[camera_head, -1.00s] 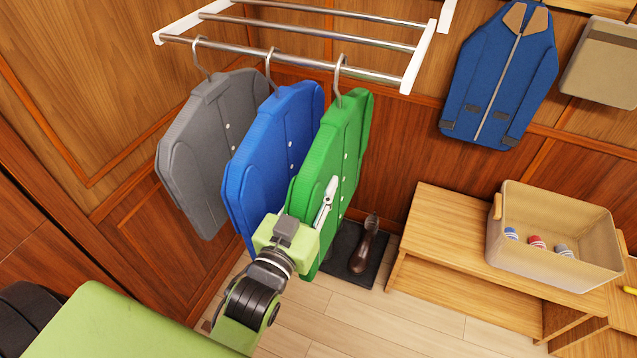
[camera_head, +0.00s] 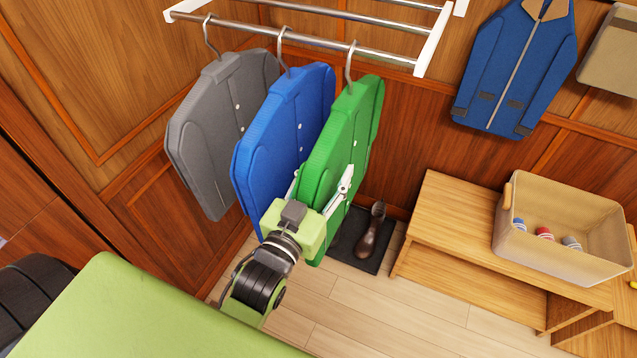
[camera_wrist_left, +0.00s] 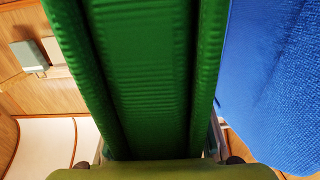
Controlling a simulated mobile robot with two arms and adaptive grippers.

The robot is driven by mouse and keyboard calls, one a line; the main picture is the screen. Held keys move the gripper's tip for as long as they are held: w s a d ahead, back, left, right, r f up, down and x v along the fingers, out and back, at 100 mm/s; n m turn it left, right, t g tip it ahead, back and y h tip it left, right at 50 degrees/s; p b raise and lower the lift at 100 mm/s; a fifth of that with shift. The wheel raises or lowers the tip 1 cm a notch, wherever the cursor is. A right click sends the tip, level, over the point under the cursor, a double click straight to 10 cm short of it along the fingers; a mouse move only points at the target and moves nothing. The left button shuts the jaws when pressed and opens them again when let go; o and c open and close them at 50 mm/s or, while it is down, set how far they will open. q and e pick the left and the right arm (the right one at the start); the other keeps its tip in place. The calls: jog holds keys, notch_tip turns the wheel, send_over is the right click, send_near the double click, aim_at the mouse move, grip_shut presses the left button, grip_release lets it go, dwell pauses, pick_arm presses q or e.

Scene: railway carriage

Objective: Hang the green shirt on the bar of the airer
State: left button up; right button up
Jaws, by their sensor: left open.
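The green shirt (camera_head: 337,140) hangs upright by its hook from the front bar (camera_head: 300,41) of the airer, at the right end of a row of shirts. My left gripper (camera_head: 321,184) is open, at the shirt's near lower edge. One white finger is on each side of the shirt; the left finger is mostly hidden between it and the blue shirt. In the left wrist view the green shirt (camera_wrist_left: 145,75) fills the middle, between the fingers, with small parts of them at the bottom. I cannot tell whether they touch it. My right gripper is in no view.
The blue shirt (camera_head: 283,135) hangs close on the left, then a grey shirt (camera_head: 218,130). A blue jacket (camera_head: 515,75) is on the wall. A wooden bench (camera_head: 455,235) bears a beige bin (camera_head: 560,245). A brown shoe (camera_head: 371,235) stands on a dark mat below.

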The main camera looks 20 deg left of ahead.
pick_arm(q)
jog(key=s, duration=1.1)
jog(key=shift+s+a, duration=0.2)
jog(key=shift+s, duration=0.2)
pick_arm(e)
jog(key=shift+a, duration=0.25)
